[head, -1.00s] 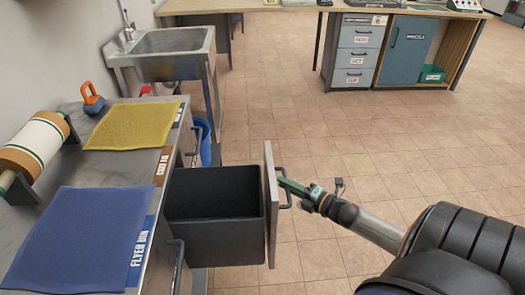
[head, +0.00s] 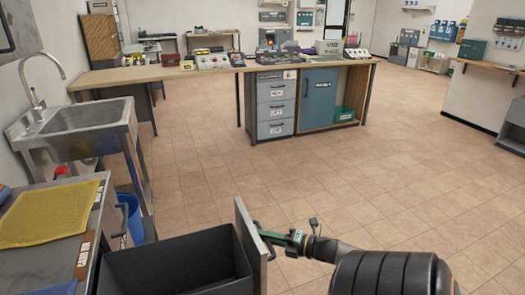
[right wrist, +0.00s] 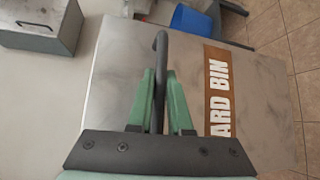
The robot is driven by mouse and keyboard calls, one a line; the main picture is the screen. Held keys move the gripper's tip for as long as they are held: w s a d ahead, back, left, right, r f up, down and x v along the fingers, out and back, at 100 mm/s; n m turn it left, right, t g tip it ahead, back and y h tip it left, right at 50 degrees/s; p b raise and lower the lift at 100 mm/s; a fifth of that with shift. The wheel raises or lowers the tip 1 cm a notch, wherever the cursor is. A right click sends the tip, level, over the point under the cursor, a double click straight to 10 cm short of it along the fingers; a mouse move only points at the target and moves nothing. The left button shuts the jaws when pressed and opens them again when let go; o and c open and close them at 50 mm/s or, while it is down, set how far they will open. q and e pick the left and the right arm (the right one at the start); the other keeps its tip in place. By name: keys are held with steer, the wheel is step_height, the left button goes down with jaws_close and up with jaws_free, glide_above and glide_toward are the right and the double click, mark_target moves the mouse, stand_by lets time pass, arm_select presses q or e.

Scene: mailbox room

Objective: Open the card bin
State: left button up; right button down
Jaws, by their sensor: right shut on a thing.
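The card bin is a dark open-topped drawer (head: 185,268), pulled out from the metal counter with its inside in view and empty where visible. Its upright grey front panel (head: 246,240) stands out over the floor. In the right wrist view the panel (right wrist: 130,65) carries a brown label (right wrist: 218,90), of which "ARD BIN" is readable. My right gripper (head: 268,236) is shut on the bin's dark handle (right wrist: 160,55), with its green fingers (right wrist: 160,95) on both sides of it. My left gripper is not in view.
The counter holds a yellow mat (head: 50,213). A sink (head: 80,125) and blue bucket (head: 130,217) stand behind it. A long table (head: 200,72) with drawers and a blue cabinet (head: 317,100) is further back. The tiled floor (head: 380,180) is clear to the right.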

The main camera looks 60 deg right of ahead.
steer(key=c, duration=0.8)
jaws_free()
steer(key=shift+c, duration=0.2)
steer(key=s+d+r+p, duration=0.1)
steer(key=s, duration=1.1)
steer(key=shift+s+d+r, duration=0.15)
steer(key=shift+d+r, duration=0.15)
steer(key=shift+r, duration=0.1)
